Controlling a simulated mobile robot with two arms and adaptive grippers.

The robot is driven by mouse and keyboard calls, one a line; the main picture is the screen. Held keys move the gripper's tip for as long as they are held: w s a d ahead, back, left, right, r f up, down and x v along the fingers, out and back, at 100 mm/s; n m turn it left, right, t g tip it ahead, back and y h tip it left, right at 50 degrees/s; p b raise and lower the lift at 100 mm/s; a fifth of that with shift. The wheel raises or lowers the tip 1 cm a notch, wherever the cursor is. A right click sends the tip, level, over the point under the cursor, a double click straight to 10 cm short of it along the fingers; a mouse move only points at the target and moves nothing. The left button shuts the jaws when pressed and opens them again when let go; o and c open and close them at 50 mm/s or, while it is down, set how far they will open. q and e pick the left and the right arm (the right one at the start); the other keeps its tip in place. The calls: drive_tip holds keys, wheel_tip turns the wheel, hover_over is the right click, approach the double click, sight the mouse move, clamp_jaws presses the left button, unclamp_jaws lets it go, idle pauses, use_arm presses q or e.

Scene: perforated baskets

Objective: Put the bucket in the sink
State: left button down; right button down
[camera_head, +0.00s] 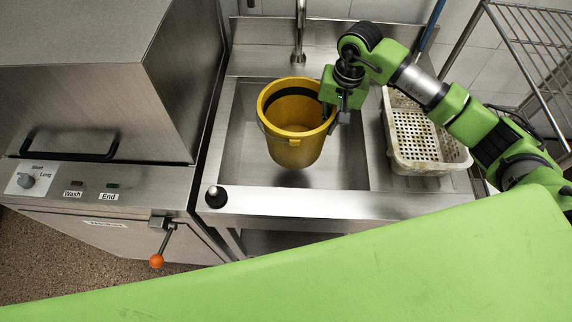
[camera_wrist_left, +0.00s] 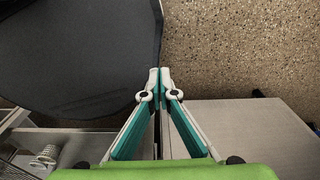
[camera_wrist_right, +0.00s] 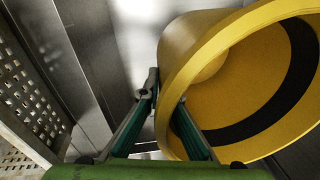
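A yellow bucket (camera_head: 290,150) with a dark band inside is upright, or nearly so, over the basin of the steel sink (camera_head: 245,170). I cannot tell whether its bottom touches the basin floor. My right gripper (camera_head: 328,110) is at the bucket's right rim. In the right wrist view, the fingers (camera_wrist_right: 166,95) sit on either side of the wall of the bucket (camera_wrist_right: 190,60), pinching it. My left gripper (camera_wrist_left: 160,78) has its fingertips together and empty, away from the sink; it is outside the head view.
A white perforated basket (camera_head: 430,165) stands right of the basin, close to my right arm. A faucet (camera_head: 299,40) rises behind the bucket. A steel dishwasher (camera_head: 95,90) is at left, with an orange-knobbed lever (camera_head: 157,261) in front. A wire rack (camera_head: 530,45) is at right.

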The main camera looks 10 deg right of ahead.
drive_tip(key=shift+w+f, duration=0.4)
drive_tip(key=shift+f, duration=0.15)
wheel_tip(320, 180, down, 10)
drive_tip(key=p, duration=0.2)
drive_tip(key=shift+r, duration=0.15)
drive_tip(key=shift+d, duration=0.1)
drive_tip(key=shift+f+b, duration=0.65)
drive_tip(key=shift+b, duration=0.15)
drive_tip(key=c, duration=2.3)
unclamp_jaws()
drive_tip(key=shift+r, duration=0.1)
